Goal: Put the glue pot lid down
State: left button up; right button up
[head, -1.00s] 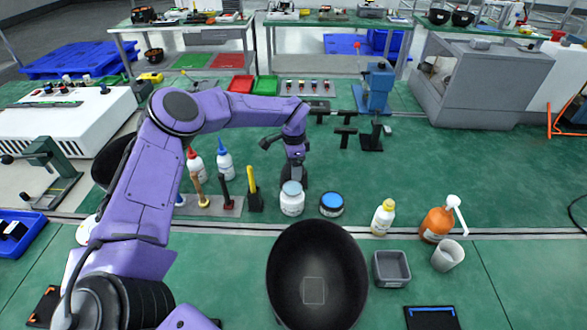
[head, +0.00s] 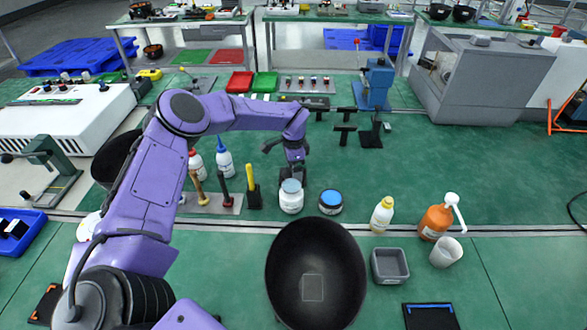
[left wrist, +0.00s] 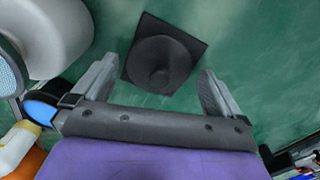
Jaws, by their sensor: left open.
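The glue pot lid (left wrist: 160,62) appears to be the dark round piece with a small knob in the left wrist view. It sits on a dark square base on the green mat. My left gripper (left wrist: 157,72) is open, with one finger on each side of the lid and a visible gap to both. In the head view my left gripper (head: 292,172) points down just behind the white jar (head: 291,199), which hides part of it and the lid. My right gripper is not in view.
A blue-topped tub (head: 331,201) stands right of the white jar. Left are a tool stand (head: 216,206) and two bottles (head: 224,160). A large black bowl (head: 316,250) and a grey bin (head: 390,265) are in front. The mat behind right is mostly clear.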

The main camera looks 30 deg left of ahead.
pick_arm(q)
notch_tip(320, 180, up, 12)
jog(key=b, duration=0.2)
jog(key=shift+f, duration=0.15)
